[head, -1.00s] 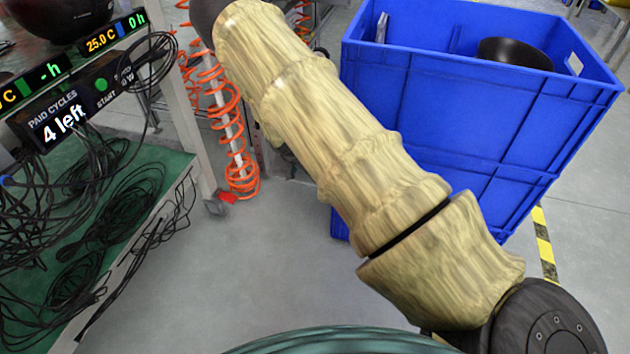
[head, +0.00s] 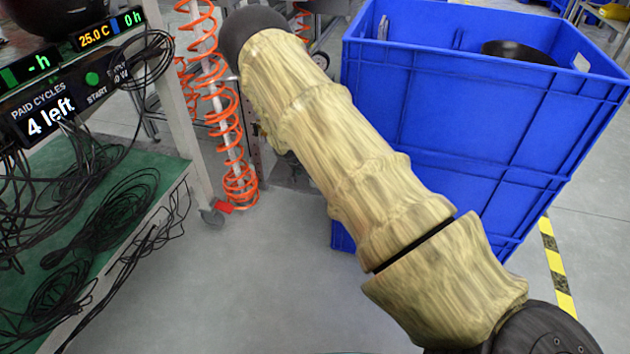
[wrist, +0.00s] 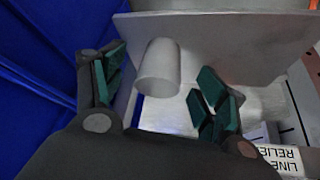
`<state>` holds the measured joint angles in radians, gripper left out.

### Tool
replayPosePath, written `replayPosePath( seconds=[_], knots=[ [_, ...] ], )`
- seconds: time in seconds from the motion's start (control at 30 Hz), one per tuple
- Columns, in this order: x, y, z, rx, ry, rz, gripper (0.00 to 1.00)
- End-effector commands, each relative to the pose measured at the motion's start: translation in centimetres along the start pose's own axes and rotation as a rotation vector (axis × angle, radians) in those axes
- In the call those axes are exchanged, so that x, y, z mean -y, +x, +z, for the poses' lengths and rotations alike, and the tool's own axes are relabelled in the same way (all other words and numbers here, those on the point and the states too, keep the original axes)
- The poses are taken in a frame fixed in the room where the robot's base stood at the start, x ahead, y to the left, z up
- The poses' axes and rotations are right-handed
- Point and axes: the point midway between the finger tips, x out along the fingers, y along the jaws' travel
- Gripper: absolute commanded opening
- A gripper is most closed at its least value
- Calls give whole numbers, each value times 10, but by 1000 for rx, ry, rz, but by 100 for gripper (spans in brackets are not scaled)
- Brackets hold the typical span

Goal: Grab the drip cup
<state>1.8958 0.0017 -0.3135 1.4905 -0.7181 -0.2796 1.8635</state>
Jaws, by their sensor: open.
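A pale grey-white cylinder, which looks like the drip cup (wrist: 158,68), shows in the wrist view, just beyond my fingertips. My gripper (wrist: 165,88) is open, with dark green finger pads on either side of the line to the cup. The cup appears ahead of the pads; I cannot tell whether it is partly between them. It stands by a light panel (wrist: 225,40). In the head view neither the cup nor my gripper shows; my sleeved arm reaches away toward the back.
A large blue crate (head: 470,120) stands right of my arm in the head view; a blue surface (wrist: 35,75) is close on the wrist view's left. A rack with cables on a green shelf (head: 165,165) is at left, beside an orange coiled hose (head: 238,185). A label (wrist: 282,158) sits lower right.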

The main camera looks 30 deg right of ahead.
Motion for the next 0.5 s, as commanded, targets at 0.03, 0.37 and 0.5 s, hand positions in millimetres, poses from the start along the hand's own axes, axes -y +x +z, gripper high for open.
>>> replayPosePath(
  seconds=[0.03, 0.37, 0.5],
  knots=[
    [0, 10, 1, 0, 1, 1, 72],
    [2, 43, -1, 0, 0, 1, 72],
    [3, 45, -2, 0, -1, 0, 72]
  ],
)
